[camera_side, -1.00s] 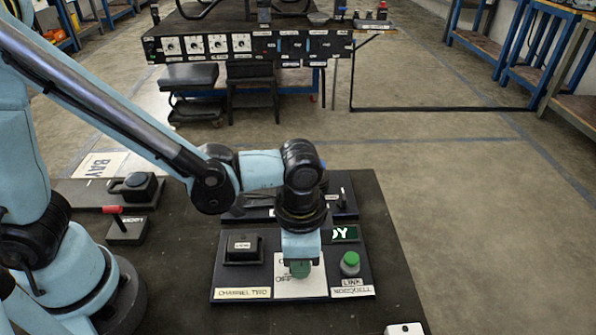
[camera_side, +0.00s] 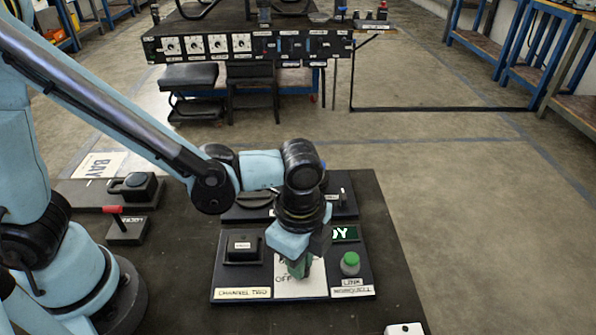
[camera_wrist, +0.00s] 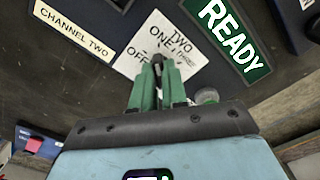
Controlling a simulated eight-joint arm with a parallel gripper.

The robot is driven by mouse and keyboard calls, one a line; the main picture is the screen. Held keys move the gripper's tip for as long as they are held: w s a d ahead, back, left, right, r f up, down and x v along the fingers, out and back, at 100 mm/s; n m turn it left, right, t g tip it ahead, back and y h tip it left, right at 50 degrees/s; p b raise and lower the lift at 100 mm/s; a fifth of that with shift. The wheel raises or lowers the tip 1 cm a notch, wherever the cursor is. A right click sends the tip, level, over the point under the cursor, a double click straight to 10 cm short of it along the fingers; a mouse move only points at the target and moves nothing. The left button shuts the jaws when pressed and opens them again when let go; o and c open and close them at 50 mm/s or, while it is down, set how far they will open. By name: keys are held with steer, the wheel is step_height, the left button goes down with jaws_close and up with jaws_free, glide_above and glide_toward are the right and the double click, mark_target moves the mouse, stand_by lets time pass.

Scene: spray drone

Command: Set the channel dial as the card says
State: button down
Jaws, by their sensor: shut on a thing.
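The card (camera_side: 243,294) reads CHANNEL TWO; it also shows in the wrist view (camera_wrist: 75,32). The white dial plate (camera_side: 312,290) lies to its right on the black panel, marked OFF, ONE, TWO and a partly covered THREE in the wrist view (camera_wrist: 190,62). My gripper (camera_side: 297,272) points down at the middle of this plate. Its green fingers (camera_wrist: 159,68) are shut on the dial knob, of which only a small dark part shows between the tips. The knob's pointer is hidden, so I cannot tell its setting.
A green button (camera_side: 350,260) stands close right of the dial, above a LINK label. A green READY sign (camera_wrist: 232,38) is beside the plate. A black box-like control (camera_side: 242,250) stands to the left. A red-handled lever (camera_side: 120,222) is farther left.

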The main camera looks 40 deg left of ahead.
steer(key=shift+m, duration=0.6)
steer(key=c, duration=1.2)
jaws_free()
steer(key=shift+o, duration=0.2)
step_height(320, 180, up, 12)
